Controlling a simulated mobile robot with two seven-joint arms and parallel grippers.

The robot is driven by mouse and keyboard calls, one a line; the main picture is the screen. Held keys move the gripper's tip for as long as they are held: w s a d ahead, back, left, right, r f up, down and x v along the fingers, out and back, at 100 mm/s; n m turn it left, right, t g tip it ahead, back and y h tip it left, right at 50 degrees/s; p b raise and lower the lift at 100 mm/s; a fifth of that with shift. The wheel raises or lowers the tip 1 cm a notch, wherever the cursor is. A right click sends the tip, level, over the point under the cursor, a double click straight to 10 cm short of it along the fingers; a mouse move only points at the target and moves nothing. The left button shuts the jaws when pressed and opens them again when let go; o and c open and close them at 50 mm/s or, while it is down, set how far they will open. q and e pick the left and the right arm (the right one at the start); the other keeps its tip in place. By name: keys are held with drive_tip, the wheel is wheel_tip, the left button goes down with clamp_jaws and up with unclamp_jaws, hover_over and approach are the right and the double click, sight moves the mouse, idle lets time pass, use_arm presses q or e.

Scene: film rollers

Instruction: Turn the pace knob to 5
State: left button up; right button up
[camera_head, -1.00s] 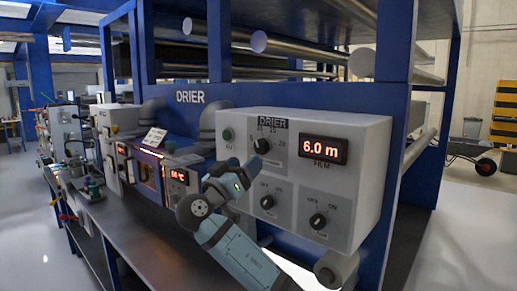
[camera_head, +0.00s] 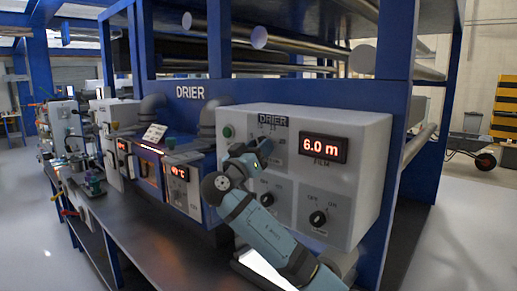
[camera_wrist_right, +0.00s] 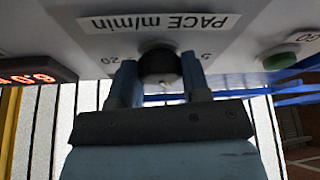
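The pace knob (camera_wrist_right: 160,66) is dark and round, on the grey panel of the drier box (camera_head: 365,130). In the right wrist view, which is upside down, its PACE m/min label is above it, with 20 to its left and 5 to its right. Its pale mark points toward my gripper's palm, between those numbers. My right gripper (camera_wrist_right: 162,78) has one finger on each side of the knob, close to it and apart from each other. In the head view my right gripper (camera_head: 262,150) covers the knob. My left gripper is out of view.
A red display (camera_head: 324,148) reading 6.0 m is right of the gripper. A green button (camera_head: 228,131) is to the left. A lower switch (camera_head: 318,219) and another beside my wrist are on the same panel. The dark bench (camera_head: 150,222) runs along the left.

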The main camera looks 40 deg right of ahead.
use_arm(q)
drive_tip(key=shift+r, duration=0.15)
use_arm(e)
drive_tip(key=shift+n+t, duration=0.4)
drive_tip(key=shift+n, duration=0.2)
use_arm(q)
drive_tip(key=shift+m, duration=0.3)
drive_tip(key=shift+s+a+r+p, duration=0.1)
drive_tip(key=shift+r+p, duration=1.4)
drive_tip(key=shift+p, duration=0.35)
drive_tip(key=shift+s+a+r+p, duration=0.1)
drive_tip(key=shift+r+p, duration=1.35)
drive_tip(key=shift+p, duration=0.35)
use_arm(e)
drive_tip(key=shift+s+r+n+t+y, duration=0.1)
drive_tip(key=shift+n+t+y, duration=0.55)
drive_tip(key=shift+n, duration=1.4)
drive_tip(key=shift+s+n+t+y, duration=0.1)
drive_tip(key=shift+n+t+y, duration=0.5)
drive_tip(key=shift+n, duration=1.4)
drive_tip(key=shift+r+n+t+y, duration=0.1)
drive_tip(key=shift+n+t+y, duration=0.55)
drive_tip(key=shift+n, duration=1.4)
drive_tip(key=o, duration=0.9)
